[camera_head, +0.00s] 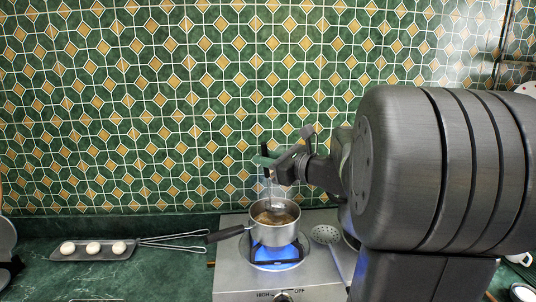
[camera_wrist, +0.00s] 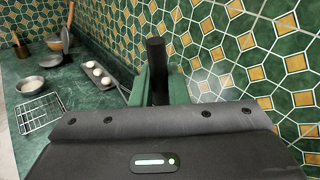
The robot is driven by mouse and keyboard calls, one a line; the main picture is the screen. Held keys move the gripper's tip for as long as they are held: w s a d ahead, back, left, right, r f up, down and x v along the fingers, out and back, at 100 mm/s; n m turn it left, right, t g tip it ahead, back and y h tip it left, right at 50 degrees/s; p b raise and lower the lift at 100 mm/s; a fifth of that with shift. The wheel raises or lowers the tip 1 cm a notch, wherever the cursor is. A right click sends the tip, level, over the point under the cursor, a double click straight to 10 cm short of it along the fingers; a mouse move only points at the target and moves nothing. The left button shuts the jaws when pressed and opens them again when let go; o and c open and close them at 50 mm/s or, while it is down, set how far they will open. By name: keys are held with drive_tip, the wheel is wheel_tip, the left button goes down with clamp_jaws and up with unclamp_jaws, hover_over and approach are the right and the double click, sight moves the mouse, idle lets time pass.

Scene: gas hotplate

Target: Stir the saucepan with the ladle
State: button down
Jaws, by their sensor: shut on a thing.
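The saucepan (camera_head: 275,235) is silver with a dark handle pointing left and brownish contents. It sits on the hotplate (camera_head: 228,274) over a lit blue flame. My gripper (camera_head: 267,164) is above the pan, shut on the ladle's black handle. The ladle's metal stem (camera_head: 267,188) runs down roughly upright, and its lower end is inside the pan's rim; how deep it sits in the contents is unclear. In the wrist view the black ladle handle (camera_wrist: 157,68) stands between the green fingers of my gripper (camera_wrist: 160,87). The saucepan is hidden there.
A slotted spoon (camera_head: 325,235) lies right of the pan. A grey tray (camera_head: 70,255) with three pale round items and a whisk (camera_head: 172,241) lie to the left. The wrist view shows a wire rack (camera_wrist: 40,113) and bowls (camera_wrist: 30,85). The tiled wall stands close behind.

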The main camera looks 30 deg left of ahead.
sight(266, 171)
drive_tip(key=shift+f+b, duration=1.35)
drive_tip(key=shift+f, duration=0.9)
drive_tip(key=shift+s+d, duration=0.1)
